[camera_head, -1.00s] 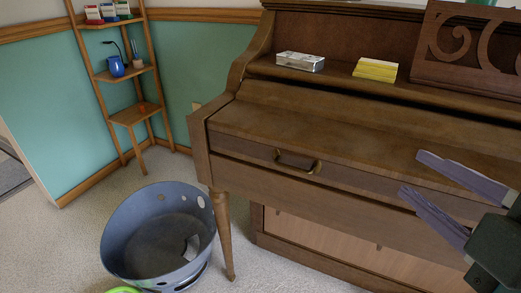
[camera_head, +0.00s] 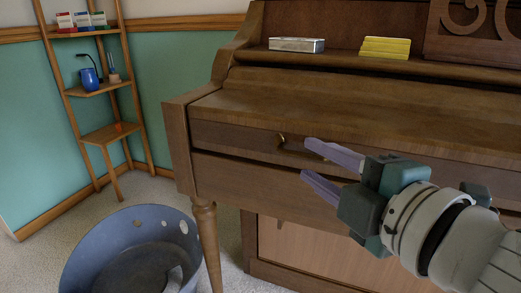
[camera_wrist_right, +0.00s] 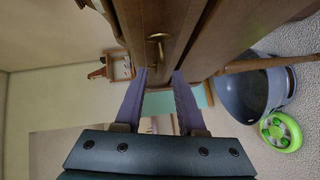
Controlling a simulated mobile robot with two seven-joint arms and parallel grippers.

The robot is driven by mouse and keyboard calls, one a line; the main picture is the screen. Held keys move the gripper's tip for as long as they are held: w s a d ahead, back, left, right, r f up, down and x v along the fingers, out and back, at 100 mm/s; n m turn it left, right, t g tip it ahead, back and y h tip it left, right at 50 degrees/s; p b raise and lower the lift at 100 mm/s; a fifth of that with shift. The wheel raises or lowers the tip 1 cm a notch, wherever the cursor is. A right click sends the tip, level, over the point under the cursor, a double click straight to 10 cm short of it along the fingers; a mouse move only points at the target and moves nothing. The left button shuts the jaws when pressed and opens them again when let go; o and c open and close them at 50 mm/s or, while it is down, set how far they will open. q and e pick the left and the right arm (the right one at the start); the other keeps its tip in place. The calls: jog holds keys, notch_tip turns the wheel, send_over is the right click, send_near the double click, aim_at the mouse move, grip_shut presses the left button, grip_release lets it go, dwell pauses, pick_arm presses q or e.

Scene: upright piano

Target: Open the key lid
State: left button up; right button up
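The key lid (camera_head: 240,137) of the brown piano is closed, with its front panel facing me. In the right wrist view the whole curved handle (camera_wrist_right: 158,38) shows just beyond the fingertips. My right gripper (camera_head: 305,158) is open, with its two purple fingers apart and pointing left in front of the lid. Nothing is between the fingers (camera_wrist_right: 160,75), and they appear apart from the handle. My left gripper is not in view.
A metal box (camera_head: 297,45) and a yellow stack (camera_head: 386,47) sit on the piano's upper ledge. A blue bin (camera_head: 110,235) stands on the carpet by the piano leg (camera_head: 206,235). A green toy (camera_wrist_right: 281,132) lies beside the bin. A corner shelf (camera_head: 95,90) stands at left.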

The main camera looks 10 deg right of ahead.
jog(key=shift+x, duration=1.35)
grip_shut()
dwell(0.5)
